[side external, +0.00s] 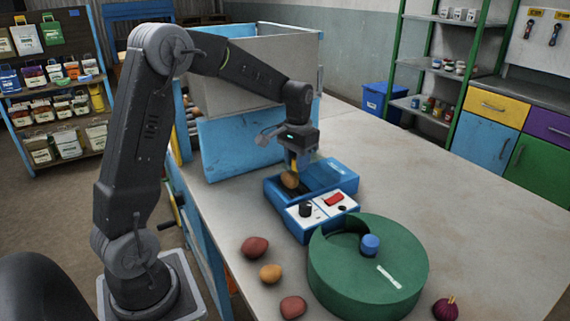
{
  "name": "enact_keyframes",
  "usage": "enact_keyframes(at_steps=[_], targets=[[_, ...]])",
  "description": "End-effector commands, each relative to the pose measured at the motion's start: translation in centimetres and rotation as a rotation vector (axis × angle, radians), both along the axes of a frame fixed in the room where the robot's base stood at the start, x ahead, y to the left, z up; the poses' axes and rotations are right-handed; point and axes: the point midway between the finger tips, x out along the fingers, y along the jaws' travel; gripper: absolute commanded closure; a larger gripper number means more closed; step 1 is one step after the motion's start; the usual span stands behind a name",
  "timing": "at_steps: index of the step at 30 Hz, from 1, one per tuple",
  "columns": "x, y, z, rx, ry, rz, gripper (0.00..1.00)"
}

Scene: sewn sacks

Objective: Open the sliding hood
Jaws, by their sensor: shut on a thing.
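The blue machine (274,199) with a white control panel stands on the table, in the middle of the side external view. Its blue sliding hood (325,171) appears to be the upper part at the back, with a dark area beside it. How far the hood stands open is hard to tell. My gripper (291,170) points down over the left part of the machine. It is shut on a round brown knob-like thing (290,180). Whether this thing is fixed to the hood is not clear. The fingers and the knob hide part of the machine.
A green drum (340,280) with a blue knob (370,244) stands in front of the machine. Several vegetables lie near it, including a red one (255,247) and a purple one (446,308). A large blue and grey box (235,145) stands behind. The table's right side is clear.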

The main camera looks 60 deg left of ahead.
Motion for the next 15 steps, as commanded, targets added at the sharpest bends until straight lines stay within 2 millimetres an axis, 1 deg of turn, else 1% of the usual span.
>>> enact_keyframes(at_steps=[1, 6, 10, 15], targets=[[1.3, 0.0, 0.0, 0.001, -0.003, -0.002, 1.00], [4.3, 0.0, 0.1, 0.002, -0.004, -0.002, 1.00], [5.7, 0.0, 0.1, 0.002, -0.005, 0.000, 1.00], [6.2, 0.0, 0.1, 0.002, -0.004, 0.000, 1.00]])
